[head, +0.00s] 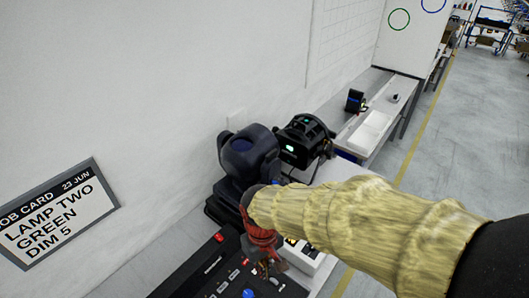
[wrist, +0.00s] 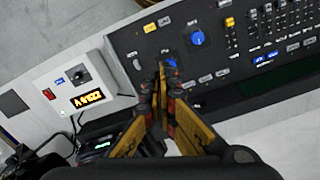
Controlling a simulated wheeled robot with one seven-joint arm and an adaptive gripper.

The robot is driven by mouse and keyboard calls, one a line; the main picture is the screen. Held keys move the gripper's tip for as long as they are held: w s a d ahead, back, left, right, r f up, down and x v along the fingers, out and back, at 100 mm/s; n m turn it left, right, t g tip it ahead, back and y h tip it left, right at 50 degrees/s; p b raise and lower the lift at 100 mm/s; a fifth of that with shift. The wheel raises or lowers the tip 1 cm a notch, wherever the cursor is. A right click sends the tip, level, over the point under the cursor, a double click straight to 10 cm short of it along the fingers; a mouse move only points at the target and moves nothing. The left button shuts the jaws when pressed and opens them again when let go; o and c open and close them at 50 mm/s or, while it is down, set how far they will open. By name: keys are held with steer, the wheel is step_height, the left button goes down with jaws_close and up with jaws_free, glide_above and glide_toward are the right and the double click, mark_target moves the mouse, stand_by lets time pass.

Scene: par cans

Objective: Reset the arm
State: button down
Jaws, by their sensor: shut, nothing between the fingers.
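My gripper (wrist: 162,70) is shut and empty in the wrist view, its yellow and dark fingers together. Its tips are over the black control console (wrist: 225,90), in front of a blue knob that they partly hide; I cannot tell whether they touch it.
A dark moving-head lamp (head: 247,155) and a black lamp with a small green display (head: 303,140) stand behind my arm. A job card (head: 58,213) on the wall reads LAMP TWO, GREEN, DIM 5. The white box (wrist: 85,80) has an amber display. Open floor (head: 440,140) lies right.

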steer(key=s+d+r+m+t+b, duration=0.3)
steer(key=d+b, duration=0.2)
steer(key=d, duration=0.4)
steer(key=s+d+r+m+t+b, duration=0.3)
steer(key=d+r+b, duration=0.1)
steer(key=d, duration=0.6)
steer(key=shift+s+r+b, duration=0.15)
steer(key=shift+b, duration=0.2)
